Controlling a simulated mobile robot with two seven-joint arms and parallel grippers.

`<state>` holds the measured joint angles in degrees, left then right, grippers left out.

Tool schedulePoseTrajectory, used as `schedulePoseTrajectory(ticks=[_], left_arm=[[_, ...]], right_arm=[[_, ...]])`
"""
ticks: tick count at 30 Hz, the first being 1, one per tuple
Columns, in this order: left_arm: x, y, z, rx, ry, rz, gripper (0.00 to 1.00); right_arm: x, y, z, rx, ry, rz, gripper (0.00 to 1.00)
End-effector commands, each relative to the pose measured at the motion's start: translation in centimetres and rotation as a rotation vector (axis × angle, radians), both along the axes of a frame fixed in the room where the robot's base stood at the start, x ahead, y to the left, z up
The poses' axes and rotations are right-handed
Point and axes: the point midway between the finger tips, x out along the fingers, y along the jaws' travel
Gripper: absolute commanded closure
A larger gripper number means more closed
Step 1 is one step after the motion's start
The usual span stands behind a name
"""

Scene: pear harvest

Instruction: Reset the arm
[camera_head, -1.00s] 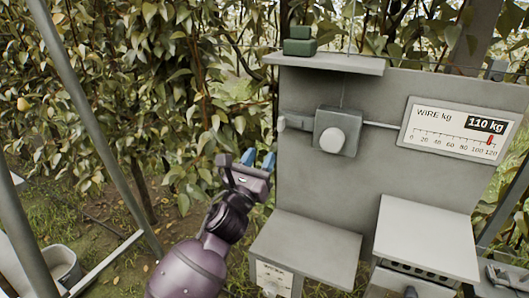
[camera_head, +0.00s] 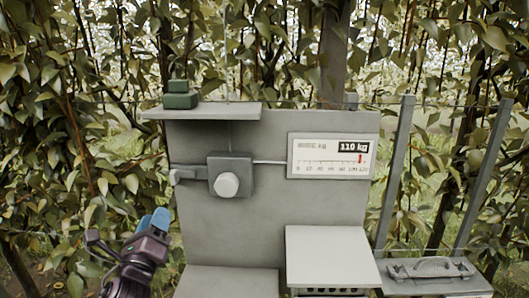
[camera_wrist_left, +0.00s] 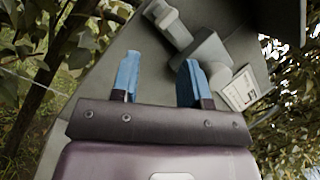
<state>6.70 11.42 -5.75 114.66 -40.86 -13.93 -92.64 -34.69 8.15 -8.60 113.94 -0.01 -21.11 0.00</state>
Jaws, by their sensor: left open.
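My left gripper (camera_head: 154,224) is at the lower left of the head view, left of the grey panel. Its blue-tipped fingers point up and hold nothing. In the left wrist view the two blue fingers (camera_wrist_left: 158,82) stand apart with nothing between them. The grey panel (camera_head: 270,220) carries a box with a round pale knob (camera_head: 227,184) and a lever (camera_head: 187,174) on its left side. My gripper is below and left of the lever, apart from it. My right gripper is not in view.
A wire gauge (camera_head: 333,156) reading 110 kg is on the panel. A green block (camera_head: 179,96) sits on the top shelf (camera_head: 215,111). A pale sloped cover (camera_head: 330,256) and a tray with a metal tool (camera_head: 432,267) are at the lower right. Leafy branches surround the panel.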

Motion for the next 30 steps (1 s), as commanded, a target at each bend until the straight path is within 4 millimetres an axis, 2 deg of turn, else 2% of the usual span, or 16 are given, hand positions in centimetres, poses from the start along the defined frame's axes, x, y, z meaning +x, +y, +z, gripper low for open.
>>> schedulePoseTrajectory(ticks=[5, 8, 14, 17, 20, 23, 24, 27, 30], left_arm=[[0.1, -0.2, -0.8, -0.389, 0.047, -0.142, 0.58], [-0.1, -0.2, -2.0, -0.619, 0.087, -0.212, 0.58], [-1.3, 0.1, -6.1, -1.103, 0.188, -0.310, 0.58], [-2.5, 0.4, -9.0, -1.361, 0.244, -0.328, 0.58], [-4.2, 0.6, -12.4, -1.632, 0.296, -0.324, 0.58], [-6.8, 1.0, -16.7, -1.921, 0.343, -0.278, 0.58], [-8.3, 1.2, -18.7, -2.041, 0.360, -0.241, 0.58], [-12.0, 1.5, -23.1, -2.259, 0.384, -0.141, 0.58], [-16.1, 1.9, -26.9, -2.365, 0.405, -0.025, 0.58]], right_arm=[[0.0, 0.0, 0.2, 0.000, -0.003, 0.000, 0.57], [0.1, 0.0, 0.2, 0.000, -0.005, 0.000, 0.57], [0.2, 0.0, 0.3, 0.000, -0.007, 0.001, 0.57], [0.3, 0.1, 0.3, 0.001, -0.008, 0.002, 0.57], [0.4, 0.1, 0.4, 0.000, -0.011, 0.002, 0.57], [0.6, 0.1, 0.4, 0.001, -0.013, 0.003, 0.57], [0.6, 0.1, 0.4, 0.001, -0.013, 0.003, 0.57], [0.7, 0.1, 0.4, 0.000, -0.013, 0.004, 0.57], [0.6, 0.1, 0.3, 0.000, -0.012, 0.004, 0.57]])
